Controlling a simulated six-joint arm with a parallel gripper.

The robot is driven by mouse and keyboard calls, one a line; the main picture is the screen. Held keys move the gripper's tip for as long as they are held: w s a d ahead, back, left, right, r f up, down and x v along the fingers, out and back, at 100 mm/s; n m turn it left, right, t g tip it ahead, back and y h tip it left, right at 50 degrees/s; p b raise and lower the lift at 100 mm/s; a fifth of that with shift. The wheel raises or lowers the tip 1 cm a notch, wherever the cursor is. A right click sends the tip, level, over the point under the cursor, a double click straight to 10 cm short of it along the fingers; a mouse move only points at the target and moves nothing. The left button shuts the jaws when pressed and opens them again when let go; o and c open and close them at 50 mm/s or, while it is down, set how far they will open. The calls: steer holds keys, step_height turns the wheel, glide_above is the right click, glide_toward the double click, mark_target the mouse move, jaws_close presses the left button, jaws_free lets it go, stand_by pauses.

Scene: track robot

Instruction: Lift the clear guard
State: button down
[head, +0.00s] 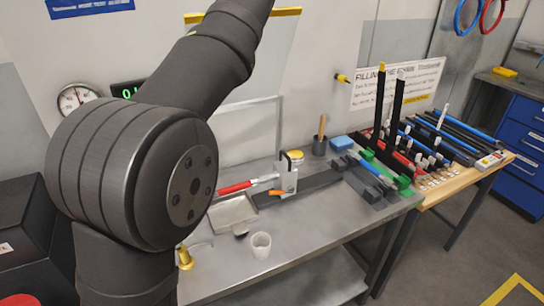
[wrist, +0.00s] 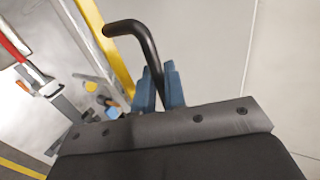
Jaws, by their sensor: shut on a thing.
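The clear guard is a see-through panel (head: 268,60) with a yellow edge strip, high behind my arm in the head view. In the wrist view its yellow strip (wrist: 108,45) runs down beside a bent black handle (wrist: 135,27). My gripper (wrist: 159,76) has blue fingers on either side of the handle's lower end and is shut on it. The rest of the handle sticks out past the fingertips. My gripper is out of the head view, and my arm hides part of the panel.
Below stands a metal bench (head: 310,228) with a red-handled lever device (head: 288,178), a shallow tray (head: 234,213), a white cup (head: 261,245) and a brass nozzle (head: 186,258). Tall black posts (head: 380,100) and a rack of parts stand to the right. A dial gauge (head: 75,98) is on the wall.

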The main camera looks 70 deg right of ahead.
steer(key=shift+w+d+r, duration=0.3)
steer(key=shift+w+d, duration=0.25)
steer(key=shift+w+d+r, duration=0.25)
steer(key=shift+w+d, duration=0.3)
steer(key=c, duration=0.8)
jaws_free()
steer(key=shift+c, duration=0.2)
steer(key=shift+f, duration=0.1)
steer(key=v, duration=1.7)
steer(key=shift+s+a, duration=0.2)
steer(key=shift+a, duration=0.1)
steer(key=shift+d, duration=0.1)
